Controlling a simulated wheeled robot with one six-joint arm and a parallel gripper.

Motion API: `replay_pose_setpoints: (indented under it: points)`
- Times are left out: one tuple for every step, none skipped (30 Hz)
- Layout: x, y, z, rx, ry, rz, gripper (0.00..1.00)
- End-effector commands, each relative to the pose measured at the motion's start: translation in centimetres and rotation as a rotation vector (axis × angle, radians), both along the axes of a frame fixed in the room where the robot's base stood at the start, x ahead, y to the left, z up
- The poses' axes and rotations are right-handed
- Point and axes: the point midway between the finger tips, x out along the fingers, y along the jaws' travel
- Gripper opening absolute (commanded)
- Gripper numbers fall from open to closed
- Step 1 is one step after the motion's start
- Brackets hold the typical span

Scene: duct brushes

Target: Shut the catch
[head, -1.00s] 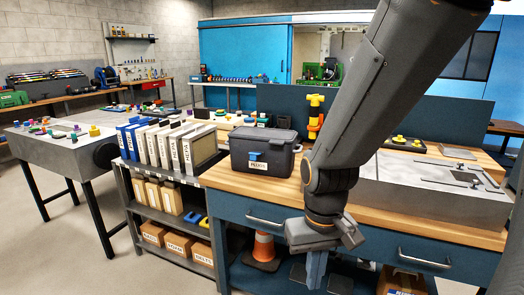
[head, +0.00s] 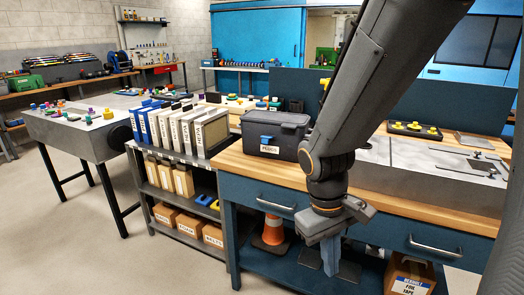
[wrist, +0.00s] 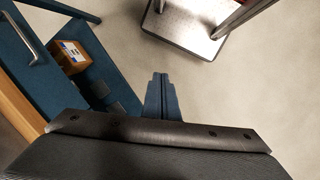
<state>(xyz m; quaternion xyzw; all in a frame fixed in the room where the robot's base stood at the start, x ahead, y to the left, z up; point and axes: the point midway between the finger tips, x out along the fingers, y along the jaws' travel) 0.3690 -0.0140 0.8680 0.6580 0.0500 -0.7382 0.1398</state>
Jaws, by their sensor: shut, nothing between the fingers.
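A dark grey lidded box (head: 285,136) stands on the wooden top of the blue workbench. A blue catch (head: 266,140) is on its front face, above a white label. The picture is too small to tell whether the catch is open or shut. The lid looks down. My gripper (head: 330,262) points down in front of the workbench drawers, to the right of the box and lower than it, touching nothing. Its fingers are together and empty. In the wrist view my gripper (wrist: 160,80) shows over bare floor, and the box and catch are out of sight.
A shelf unit with upright binders (head: 188,128) stands left of the workbench. An orange cone (head: 273,230) and a cardboard box (head: 408,275) are under the bench. A grey metal block (head: 400,170) lies on the right of the benchtop. A platform (wrist: 188,22) stands on open floor.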

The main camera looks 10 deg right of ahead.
Motion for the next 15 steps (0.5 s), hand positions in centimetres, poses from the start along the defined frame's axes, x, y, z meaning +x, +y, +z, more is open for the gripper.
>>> replay_pose_setpoints:
  points:
    - [0.3, -0.5, -0.6, -0.046, 0.04, 0.094, 0.0]
    - [0.5, -0.9, -0.8, -0.078, 0.062, 0.152, 0.0]
    - [0.9, -1.5, -1.0, -0.12, 0.092, 0.229, 0.0]
    - [1.3, -2.0, -1.1, -0.153, 0.114, 0.285, 0.0]
    - [1.7, -2.4, -1.2, -0.187, 0.135, 0.343, 0.0]
    - [2.3, -3.1, -1.3, -0.233, 0.164, 0.417, 0.0]
    - [2.9, -3.4, -1.3, -0.267, 0.182, 0.472, 0.0]
    - [3.6, -3.8, -1.3, -0.305, 0.201, 0.527, 0.0]
    - [4.5, -4.3, -1.3, -0.354, 0.227, 0.6, 0.0]
    - [5.3, -4.6, -1.3, -0.391, 0.244, 0.653, 0.0]
    - [6.1, -4.9, -1.1, -0.43, 0.26, 0.706, 0.0]
    - [7.3, -5.1, -1.0, -0.483, 0.282, 0.776, 0.0]
    - [8.3, -5.3, -0.9, -0.523, 0.297, 0.828, 0.0]
    - [9.3, -5.3, -0.8, -0.565, 0.311, 0.881, 0.0]
    - [10.7, -5.3, -0.6, -0.621, 0.33, 0.947, 0.0]
